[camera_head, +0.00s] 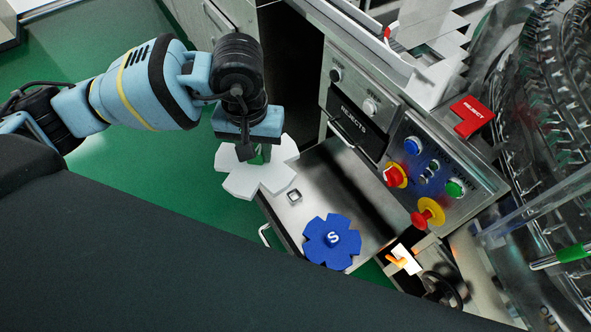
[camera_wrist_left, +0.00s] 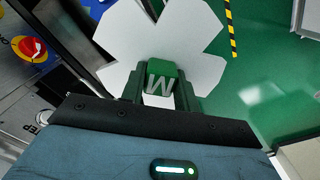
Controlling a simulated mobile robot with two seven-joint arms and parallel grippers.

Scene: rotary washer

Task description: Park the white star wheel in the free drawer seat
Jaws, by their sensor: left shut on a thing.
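The white star wheel (camera_head: 248,181) is held by my left gripper (camera_head: 258,152). In the left wrist view the fingers (camera_wrist_left: 160,90) close on its green hub, which bears a white letter, and the white lobes (camera_wrist_left: 200,68) spread out beyond. The wheel overlaps the left end of the open drawer (camera_head: 345,190) in the head view; its exact height is hard to tell. A small square seat (camera_head: 294,196) shows bare in the drawer, just right of the wheel. A blue star wheel (camera_head: 332,241) marked S sits in the drawer's nearer part. My right gripper is out of view.
Green floor (camera_head: 120,190) lies clear at left.

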